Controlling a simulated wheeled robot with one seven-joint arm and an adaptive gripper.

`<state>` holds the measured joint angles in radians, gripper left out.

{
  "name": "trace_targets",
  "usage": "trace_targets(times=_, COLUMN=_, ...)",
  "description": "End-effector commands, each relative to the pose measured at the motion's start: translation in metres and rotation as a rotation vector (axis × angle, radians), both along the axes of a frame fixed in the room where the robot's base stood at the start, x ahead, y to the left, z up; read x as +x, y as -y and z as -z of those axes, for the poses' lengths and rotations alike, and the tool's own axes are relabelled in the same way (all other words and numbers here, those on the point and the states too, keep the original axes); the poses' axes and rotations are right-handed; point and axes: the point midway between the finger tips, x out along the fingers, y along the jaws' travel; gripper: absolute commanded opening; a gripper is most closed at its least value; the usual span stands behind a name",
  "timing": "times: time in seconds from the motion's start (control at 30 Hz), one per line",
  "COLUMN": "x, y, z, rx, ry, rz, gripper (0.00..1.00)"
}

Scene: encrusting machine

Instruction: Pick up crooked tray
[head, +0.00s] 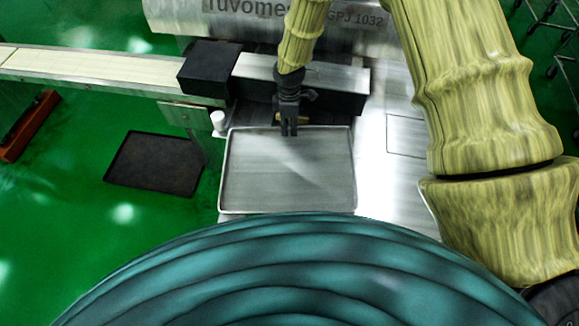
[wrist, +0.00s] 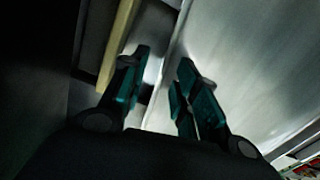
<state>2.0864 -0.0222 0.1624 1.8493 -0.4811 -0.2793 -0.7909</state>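A shallow silver tray (head: 290,185) lies flat and empty on the machine's metal surface, in the middle of the head view. In the wrist view the tray (wrist: 245,60) fills the right side, its raised rim running up between the fingers. My gripper (head: 289,132) points down at the tray's far edge, near the middle of that side. In the wrist view my gripper (wrist: 165,60) has its two fingers apart, one on each side of the rim in the picture. I cannot tell whether either finger touches it.
A dark tray (head: 155,163) lies on the green floor at left. A conveyor (head: 95,66) runs in from the left to a black box (head: 207,68). A metal block (head: 320,75) stands just behind my gripper. A small white cylinder (head: 218,121) stands by the tray's far left corner.

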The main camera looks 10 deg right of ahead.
Motion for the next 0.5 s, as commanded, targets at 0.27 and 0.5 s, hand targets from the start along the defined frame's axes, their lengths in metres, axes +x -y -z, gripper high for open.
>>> trace_targets(times=0.27, x=0.0001, y=0.0000, z=-0.0001, rx=0.000, ry=0.000, rz=0.000, gripper=0.12)
trace_targets(times=0.5, x=0.0001, y=0.0002, z=-0.0001, rx=0.000, ry=0.000, rz=0.000, gripper=0.00)
